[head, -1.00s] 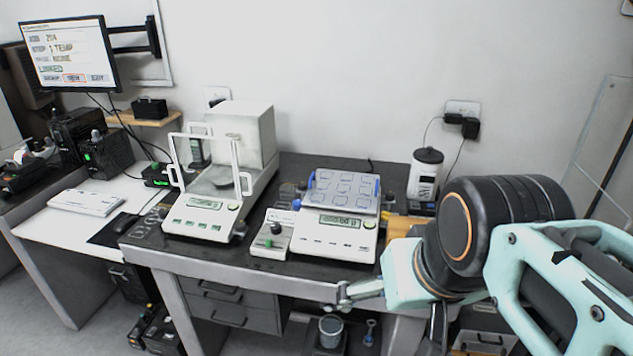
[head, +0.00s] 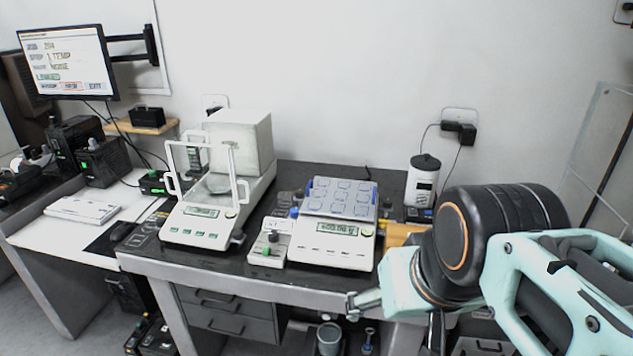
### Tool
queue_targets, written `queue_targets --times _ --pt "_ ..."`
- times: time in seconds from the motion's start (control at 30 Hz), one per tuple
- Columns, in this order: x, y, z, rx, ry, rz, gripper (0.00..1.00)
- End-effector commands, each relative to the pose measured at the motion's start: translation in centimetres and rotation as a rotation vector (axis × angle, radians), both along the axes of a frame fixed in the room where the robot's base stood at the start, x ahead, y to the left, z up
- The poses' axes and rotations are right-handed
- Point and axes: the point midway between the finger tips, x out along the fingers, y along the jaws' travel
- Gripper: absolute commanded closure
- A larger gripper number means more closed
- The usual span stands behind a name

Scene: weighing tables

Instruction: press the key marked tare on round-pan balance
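The balance with a round pan (head: 218,183) stands on the left of the dark table, a white box-like housing behind it and a clear-fronted draft shield around the pan. Its white front panel (head: 196,223) carries a small display and a row of green-marked keys; the key lettering is too small to read. My gripper (head: 352,304) is at the table's front edge, to the right of and nearer than this balance, apart from its keys. The gripper is small and seen from the side, so its opening is unclear.
A second balance (head: 322,245) with a square, blue-cornered platform stands right of the first. A small control box (head: 270,245) with a black knob sits between them. A white canister (head: 422,182) stands at the back right. A monitor (head: 68,62) hangs at the left.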

Motion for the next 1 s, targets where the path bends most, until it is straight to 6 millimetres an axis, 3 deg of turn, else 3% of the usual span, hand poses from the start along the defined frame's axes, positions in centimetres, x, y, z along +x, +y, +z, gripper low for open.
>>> queue_targets --times 0.07,0.63,1.0 --pt "0.00 0.00 0.00 0.000 0.000 0.000 0.35" --pt "0.00 0.00 0.00 0.000 0.000 0.000 0.98" --pt "0.00 0.00 0.00 0.000 0.000 0.000 1.00"
